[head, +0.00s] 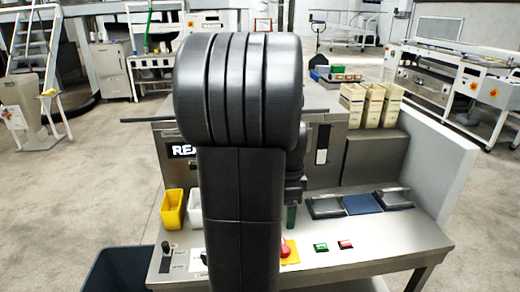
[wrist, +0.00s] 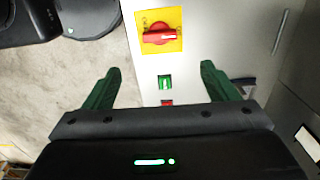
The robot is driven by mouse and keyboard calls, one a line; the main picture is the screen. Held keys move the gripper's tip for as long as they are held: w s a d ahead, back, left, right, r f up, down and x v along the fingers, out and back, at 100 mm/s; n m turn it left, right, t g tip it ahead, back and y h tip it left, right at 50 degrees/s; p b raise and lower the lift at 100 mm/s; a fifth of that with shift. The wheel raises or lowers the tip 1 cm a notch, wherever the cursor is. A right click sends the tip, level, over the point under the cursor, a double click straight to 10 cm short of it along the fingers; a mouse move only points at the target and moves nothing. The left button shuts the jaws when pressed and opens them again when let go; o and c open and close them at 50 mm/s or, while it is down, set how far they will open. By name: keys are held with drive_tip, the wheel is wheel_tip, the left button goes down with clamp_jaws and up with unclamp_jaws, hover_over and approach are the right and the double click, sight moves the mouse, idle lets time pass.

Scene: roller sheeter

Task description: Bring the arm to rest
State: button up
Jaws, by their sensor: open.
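My gripper (wrist: 158,85) shows in the wrist view with its two green fingers wide apart and nothing between them. Beyond the fingers is the machine's panel, with a red rotary switch (wrist: 158,35) on a yellow plate, a green button (wrist: 165,82) and a red button (wrist: 167,103). In the head view my own dark arm stands upright in the middle and hides much of the machine. Only a small part of the gripper (head: 291,215) shows beside the arm, above the panel.
The steel machine table (head: 385,235) has a yellow bin (head: 172,210), a white bin (head: 194,208), a black lever (head: 165,258) and shallow dark trays (head: 362,203). Several cream cartons (head: 372,105) stand at the back right. A low white wall (head: 445,175) bounds the right side.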

wheel_tip(320, 180, down, 14)
drive_tip(key=shift+r+b, duration=0.1)
drive_tip(key=shift+b, duration=0.5)
drive_tip(key=shift+r, duration=0.1)
